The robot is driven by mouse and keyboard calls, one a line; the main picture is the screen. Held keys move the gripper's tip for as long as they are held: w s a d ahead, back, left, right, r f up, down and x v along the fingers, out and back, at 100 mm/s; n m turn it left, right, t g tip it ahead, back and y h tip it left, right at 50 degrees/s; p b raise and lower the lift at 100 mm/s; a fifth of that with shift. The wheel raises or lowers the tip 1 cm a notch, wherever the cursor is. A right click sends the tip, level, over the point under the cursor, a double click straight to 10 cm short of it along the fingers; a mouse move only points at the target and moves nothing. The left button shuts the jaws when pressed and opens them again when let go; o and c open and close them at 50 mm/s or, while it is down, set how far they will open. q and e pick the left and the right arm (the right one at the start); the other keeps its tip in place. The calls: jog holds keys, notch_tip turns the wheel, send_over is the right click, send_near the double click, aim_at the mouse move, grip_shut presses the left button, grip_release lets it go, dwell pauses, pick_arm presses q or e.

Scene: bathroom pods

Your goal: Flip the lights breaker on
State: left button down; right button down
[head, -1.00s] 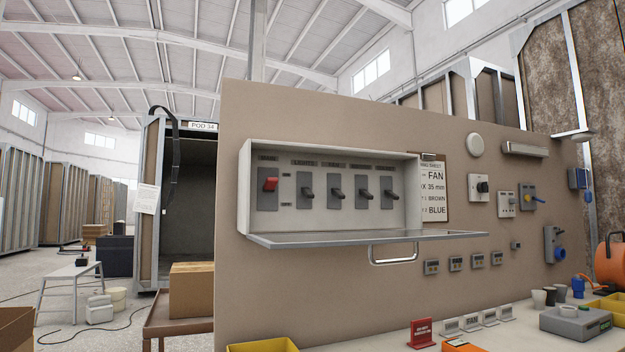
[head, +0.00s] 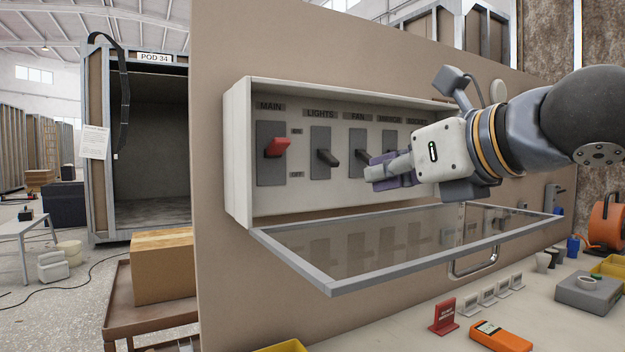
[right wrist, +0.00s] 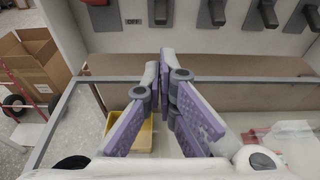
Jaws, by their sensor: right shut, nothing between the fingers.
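The open breaker box (head: 238,150) is on the tan panel. The lights breaker (head: 321,140) is a dark switch under the LIGHTS label, second from left; its black lever points outward and slightly down. It also shows at the top of the right wrist view (right wrist: 161,12). The main breaker (head: 271,165), left of it, has its red lever up. My right gripper (head: 372,176) is shut and empty in front of the box, with its fingertips below the switches. In the right wrist view the closed fingertips (right wrist: 166,54) line up below the lights breaker, apart from it. My left gripper is out of view.
The box's glass cover (head: 400,245) hangs open under the switches, below my right gripper. The fan breaker (head: 357,140) is right of the lights one. A bench below holds a red sign (head: 443,315) and an orange meter (head: 499,337).

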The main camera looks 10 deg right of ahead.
jog(key=shift+w+r, duration=0.1)
jog(key=shift+s+d, duration=0.1)
jog(key=shift+s, duration=0.25)
send_near(341, 182)
jog(key=w+a+f, duration=0.2)
jog(key=a, duration=0.3)
jog(key=shift+s+a+r, duration=0.15)
